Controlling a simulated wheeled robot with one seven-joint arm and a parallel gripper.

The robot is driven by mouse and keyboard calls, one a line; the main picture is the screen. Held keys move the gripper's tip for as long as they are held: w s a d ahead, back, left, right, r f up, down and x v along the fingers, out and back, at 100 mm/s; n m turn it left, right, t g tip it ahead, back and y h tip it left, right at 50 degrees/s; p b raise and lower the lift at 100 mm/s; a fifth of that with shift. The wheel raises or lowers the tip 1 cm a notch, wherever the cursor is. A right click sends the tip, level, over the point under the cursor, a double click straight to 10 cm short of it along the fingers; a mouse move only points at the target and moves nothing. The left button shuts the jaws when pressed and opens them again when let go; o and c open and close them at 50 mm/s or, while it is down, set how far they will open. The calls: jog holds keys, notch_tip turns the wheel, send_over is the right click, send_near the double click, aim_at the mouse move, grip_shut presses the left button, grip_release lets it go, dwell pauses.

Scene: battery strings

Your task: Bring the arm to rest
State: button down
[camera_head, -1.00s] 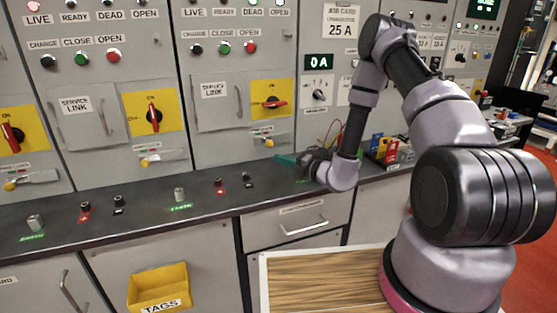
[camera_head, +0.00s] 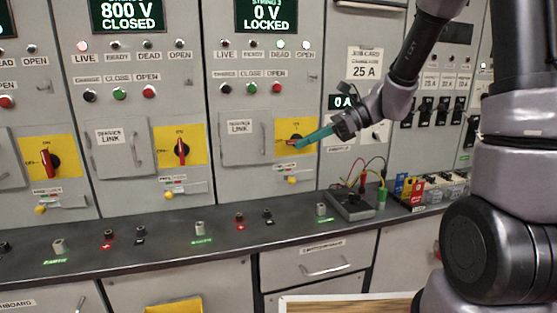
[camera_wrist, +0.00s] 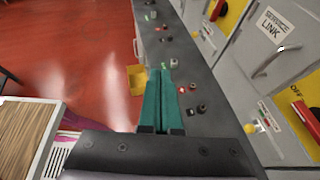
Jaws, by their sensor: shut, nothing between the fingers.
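My arm (camera_head: 405,85) reaches from the right side of the head view toward the cabinets. My gripper (camera_head: 315,136) has teal fingers, shut with nothing between them. In the head view its fingertips lie in front of the right yellow switch plate, close to the red handle (camera_head: 296,140); whether they touch it I cannot tell. In the wrist view the shut fingers (camera_wrist: 159,98) point along the dark bench, and the red handle (camera_wrist: 303,112) stands off to the right, apart from them.
The dark bench top (camera_head: 150,245) carries posts and a grey meter box (camera_head: 350,204) with wires. A yellow tags bin (camera_wrist: 137,78) hangs at the bench front. A wooden-topped surface (camera_wrist: 22,135) lies at lower left in the wrist view. Red floor (camera_wrist: 80,50) is open.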

jog(key=s+d+r+n+t+h, duration=0.3)
jog(key=s+d+r+n+h, duration=0.2)
jog(key=d, duration=0.4)
jog(key=s+d+r+n+t+h, duration=0.4)
jog(key=s+d+r+n+h, duration=0.1)
jog(key=s+d+n, duration=0.3)
jog(key=shift+d+r+n+h, duration=0.3)
jog(key=shift+d+r+n, duration=0.2)
jog(key=shift+r+n, duration=0.25)
